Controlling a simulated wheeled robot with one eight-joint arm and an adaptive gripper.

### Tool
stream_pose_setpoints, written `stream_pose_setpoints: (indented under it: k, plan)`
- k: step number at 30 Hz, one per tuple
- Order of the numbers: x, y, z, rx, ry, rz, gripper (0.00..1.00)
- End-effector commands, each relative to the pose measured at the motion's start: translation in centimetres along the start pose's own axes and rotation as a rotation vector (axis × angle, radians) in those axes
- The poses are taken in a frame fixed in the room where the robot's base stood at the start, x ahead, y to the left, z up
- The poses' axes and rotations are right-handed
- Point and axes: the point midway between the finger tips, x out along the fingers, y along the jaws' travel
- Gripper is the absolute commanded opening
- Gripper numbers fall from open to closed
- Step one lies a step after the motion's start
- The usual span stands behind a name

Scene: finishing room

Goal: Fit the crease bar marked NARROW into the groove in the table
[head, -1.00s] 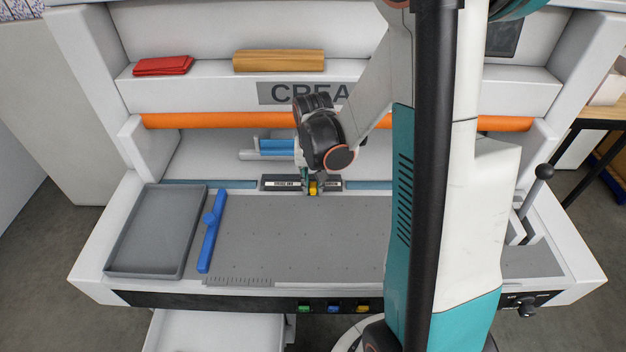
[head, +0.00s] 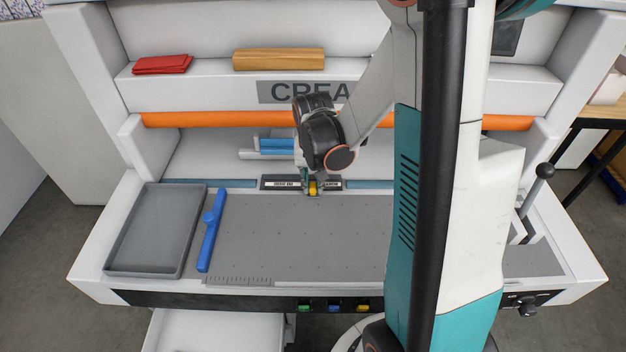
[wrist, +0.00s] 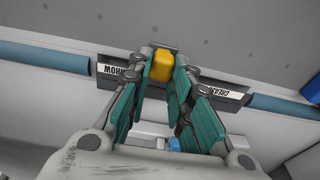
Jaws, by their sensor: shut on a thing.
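The dark crease bar (head: 281,184) with white labels lies along the back of the table, in line with the blue strip (head: 208,183) at either side. In the wrist view one label reads NARROW, on the left part of the bar (wrist: 121,72). A yellow grip (wrist: 161,65) stands at its middle. My gripper (wrist: 161,72) is shut on this grip, with one finger on each side; it also shows in the head view (head: 313,187). The groove under the bar is hidden, so I cannot tell how deep the bar sits.
A grey tray (head: 112,258) and a blue handled tool (head: 210,235) lie on the left of the table (head: 300,240). Blue pieces (head: 275,145) rest behind the bar. An orange roller (head: 215,121) crosses above. A lever (head: 543,173) stands at the right. The middle tabletop is clear.

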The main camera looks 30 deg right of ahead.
Motion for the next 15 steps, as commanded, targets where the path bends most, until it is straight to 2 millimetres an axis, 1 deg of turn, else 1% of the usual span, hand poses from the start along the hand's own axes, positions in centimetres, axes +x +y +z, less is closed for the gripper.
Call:
stream_pose_setpoints:
  k: [8, 15]
  plan:
    - [0.12, 0.0, 0.0, 0.0, 0.0, 0.0, 0.0]
    - [0.63, 0.01, 0.07, 0.0, 0.0, 0.0, 0.0]
